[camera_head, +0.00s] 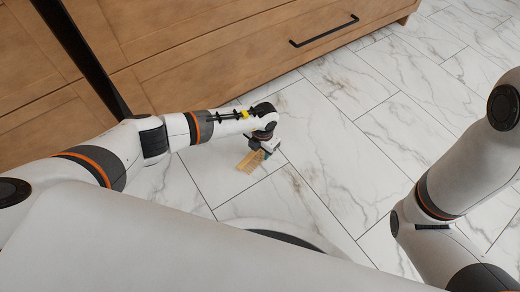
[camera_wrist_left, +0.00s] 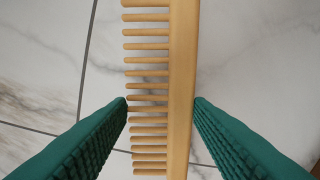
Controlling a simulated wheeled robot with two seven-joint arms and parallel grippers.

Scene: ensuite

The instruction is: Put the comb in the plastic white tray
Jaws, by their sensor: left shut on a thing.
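The comb (camera_head: 250,161) is tan, like wood, with a straight spine and a row of teeth. My left gripper (camera_head: 267,154) is shut on it, low over the floor in the head view. In the left wrist view, the comb (camera_wrist_left: 181,60) stands lengthwise between the two green ridged fingers of the gripper (camera_wrist_left: 161,102), one at the teeth and one at the spine. The right arm shows at the right of the head view, but its gripper is out of frame. I see no white plastic tray in either view.
A wooden cabinet with drawers (camera_head: 220,50) and a black bar handle (camera_head: 324,31) runs along the top left. The white marble-tiled floor (camera_head: 345,130) is clear in front of it and to the right of the left gripper.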

